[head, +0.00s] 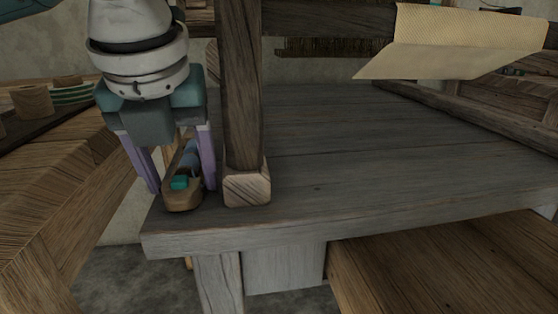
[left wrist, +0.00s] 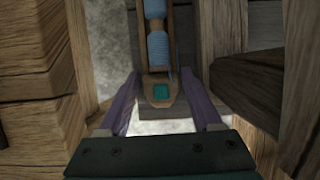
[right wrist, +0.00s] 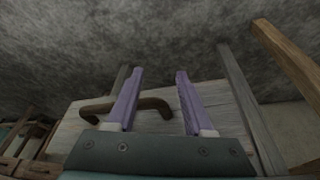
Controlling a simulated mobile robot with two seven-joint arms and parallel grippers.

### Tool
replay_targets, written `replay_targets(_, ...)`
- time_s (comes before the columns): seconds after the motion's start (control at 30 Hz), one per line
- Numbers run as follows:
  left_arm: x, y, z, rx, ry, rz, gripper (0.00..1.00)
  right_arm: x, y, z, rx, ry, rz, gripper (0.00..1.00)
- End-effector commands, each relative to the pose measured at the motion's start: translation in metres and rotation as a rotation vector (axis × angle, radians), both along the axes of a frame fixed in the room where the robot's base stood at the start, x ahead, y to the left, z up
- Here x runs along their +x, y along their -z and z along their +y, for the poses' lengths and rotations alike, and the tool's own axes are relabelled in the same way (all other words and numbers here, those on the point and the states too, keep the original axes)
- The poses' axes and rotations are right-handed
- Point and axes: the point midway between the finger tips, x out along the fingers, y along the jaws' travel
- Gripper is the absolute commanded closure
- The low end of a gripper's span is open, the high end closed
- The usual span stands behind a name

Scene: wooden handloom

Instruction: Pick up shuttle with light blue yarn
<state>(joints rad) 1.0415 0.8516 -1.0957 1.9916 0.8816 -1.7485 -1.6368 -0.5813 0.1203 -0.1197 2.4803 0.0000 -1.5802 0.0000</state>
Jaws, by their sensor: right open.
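The shuttle is a narrow wooden boat shape (head: 182,196) with a teal square near its end. It lies on the left end of the loom's grey bench, beside a post. Light blue yarn (left wrist: 158,47) shows inside the shuttle in the left wrist view. My left gripper (head: 180,188) points down over the shuttle with its purple fingers apart, one on each side. In the left wrist view gaps show between the fingers and the shuttle's end. My right gripper (right wrist: 160,72) is open and empty, seen only in the right wrist view.
An upright post (head: 242,90) stands just right of the shuttle. A wooden table (head: 70,165) with spools stands at the left. Cream cloth (head: 455,45) hangs at the upper right. A curved brown handle (right wrist: 152,103) on a wooden panel shows near my right fingers. The bench's middle is clear.

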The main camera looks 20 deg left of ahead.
Motion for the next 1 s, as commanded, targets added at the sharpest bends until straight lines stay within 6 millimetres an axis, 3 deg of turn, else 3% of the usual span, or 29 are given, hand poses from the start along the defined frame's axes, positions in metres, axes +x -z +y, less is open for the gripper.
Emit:
replay_targets(0.07, -0.0001, -0.0002, 0.0000, 0.000, 0.000, 0.000, 0.45, 0.0000, -0.0001, 0.0004, 0.001, 0.001, 0.000, 0.48)
replay_targets(0.57, -0.0003, -0.0002, -0.0002, 0.000, 0.000, 0.000, 1.00, 0.0002, -0.0001, 0.0007, 0.003, 0.001, -0.001, 0.48)
replay_targets(1.0, -0.0001, -0.0019, -0.0003, 0.000, -0.001, 0.000, 1.00, 0.0003, -0.0037, 0.0007, 0.003, 0.001, -0.001, 0.48)
